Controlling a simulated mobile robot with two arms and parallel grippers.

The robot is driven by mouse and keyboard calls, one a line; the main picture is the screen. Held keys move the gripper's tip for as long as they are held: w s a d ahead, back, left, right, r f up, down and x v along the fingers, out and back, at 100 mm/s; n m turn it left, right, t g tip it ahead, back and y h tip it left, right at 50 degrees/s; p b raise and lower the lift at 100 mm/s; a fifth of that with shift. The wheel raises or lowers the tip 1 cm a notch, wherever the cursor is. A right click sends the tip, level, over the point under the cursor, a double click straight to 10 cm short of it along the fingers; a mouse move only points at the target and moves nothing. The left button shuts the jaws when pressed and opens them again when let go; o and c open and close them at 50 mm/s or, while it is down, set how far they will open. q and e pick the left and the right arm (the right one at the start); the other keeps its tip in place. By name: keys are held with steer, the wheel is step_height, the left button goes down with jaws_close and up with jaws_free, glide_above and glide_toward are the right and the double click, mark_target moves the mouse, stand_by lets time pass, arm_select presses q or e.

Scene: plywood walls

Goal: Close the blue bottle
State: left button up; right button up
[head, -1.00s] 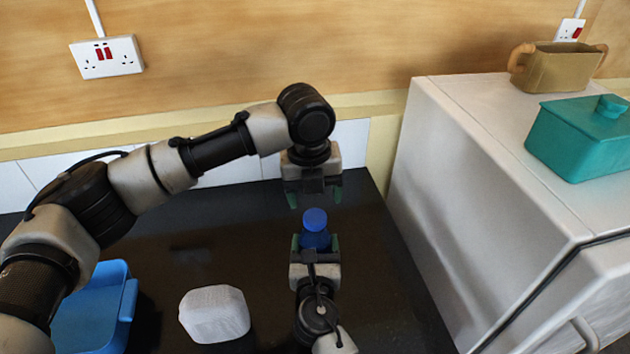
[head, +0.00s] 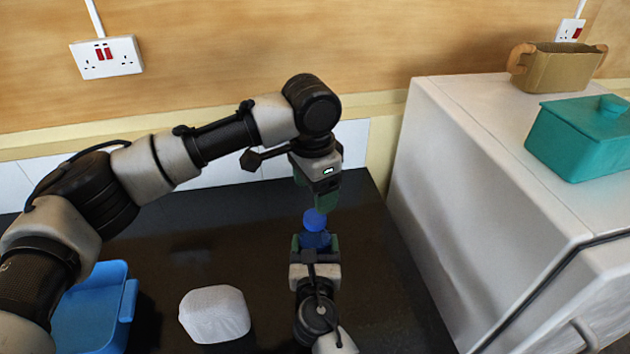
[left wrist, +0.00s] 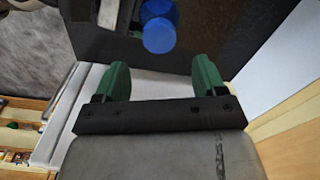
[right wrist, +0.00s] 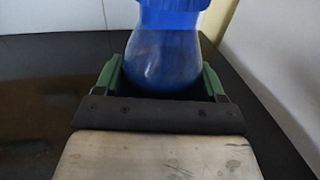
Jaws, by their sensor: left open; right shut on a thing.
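The blue bottle (head: 316,239) stands upright over the dark counter with a round blue cap (head: 315,219) at its top. My right gripper (head: 315,243) is shut around the bottle's body. The right wrist view shows the bottle (right wrist: 162,62) between its green fingers, with the cap cut off by the top edge. My left gripper (head: 322,200) is open, just above the cap, and has turned so its fingers overlap in the head view. In the left wrist view the cap (left wrist: 159,35) lies beyond the open fingers, apart from them. Whether the cap is seated cannot be told.
A white rounded block (head: 214,314) and a blue bin (head: 92,312) are on the counter at the left. A white cabinet (head: 480,180) stands at the right, bearing a teal lidded box (head: 580,140) and a tan two-handled pot (head: 556,68). The back counter is clear.

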mark_target(315, 217)
arm_select(q)
steer(key=n, duration=0.6)
steer(key=shift+r, duration=0.25)
steer(key=n, duration=0.3)
steer(key=shift+r+n, duration=0.1)
steer(key=shift+n, duration=0.2)
steer(key=n, duration=0.5)
steer(key=shift+r, duration=0.15)
steer(key=n, duration=0.4)
steer(key=shift+r+n, duration=0.1)
steer(key=shift+n, duration=0.2)
steer(key=shift+f, duration=4)
